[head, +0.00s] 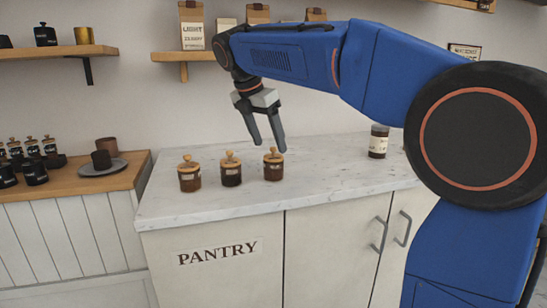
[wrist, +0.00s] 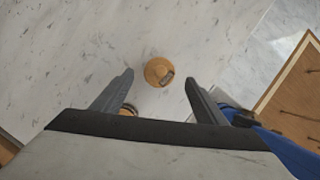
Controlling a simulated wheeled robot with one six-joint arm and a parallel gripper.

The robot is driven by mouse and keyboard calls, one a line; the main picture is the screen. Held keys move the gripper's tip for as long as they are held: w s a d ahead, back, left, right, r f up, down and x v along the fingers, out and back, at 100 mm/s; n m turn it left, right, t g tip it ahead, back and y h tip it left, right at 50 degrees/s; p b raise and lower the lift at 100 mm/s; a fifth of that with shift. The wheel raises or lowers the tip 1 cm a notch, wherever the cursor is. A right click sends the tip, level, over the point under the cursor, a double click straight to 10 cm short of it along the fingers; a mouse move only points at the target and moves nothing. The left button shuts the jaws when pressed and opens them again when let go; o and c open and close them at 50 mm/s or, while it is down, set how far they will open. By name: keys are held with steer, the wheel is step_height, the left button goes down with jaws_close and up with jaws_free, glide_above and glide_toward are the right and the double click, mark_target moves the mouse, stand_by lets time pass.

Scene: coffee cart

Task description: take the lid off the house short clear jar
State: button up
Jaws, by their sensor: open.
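Three short clear jars with dark contents and knobbed wooden lids stand in a row on the counter: a left jar (head: 189,180), a middle jar (head: 231,175) and a right jar (head: 273,172). Their labels are too small to read, so I cannot tell which is the house jar. My gripper (head: 269,148) is open, pointing down above the right jar, its fingertips close to that jar's lid (head: 274,155). In the wrist view one round wooden lid (wrist: 156,71) shows between the open fingertips of my gripper (wrist: 160,77).
A taller dark-lidded jar (head: 378,142) stands farther right on the marble counter (head: 200,205). A wooden side counter (head: 75,185) at left holds small jars and a cup on a plate (head: 103,168). A shelf (head: 178,56) hangs behind my arm.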

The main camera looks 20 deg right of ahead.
mark_target(271, 149)
steer(key=shift+x, duration=1.6)
steer(key=c, duration=1.1)
steer(key=shift+r, duration=0.1)
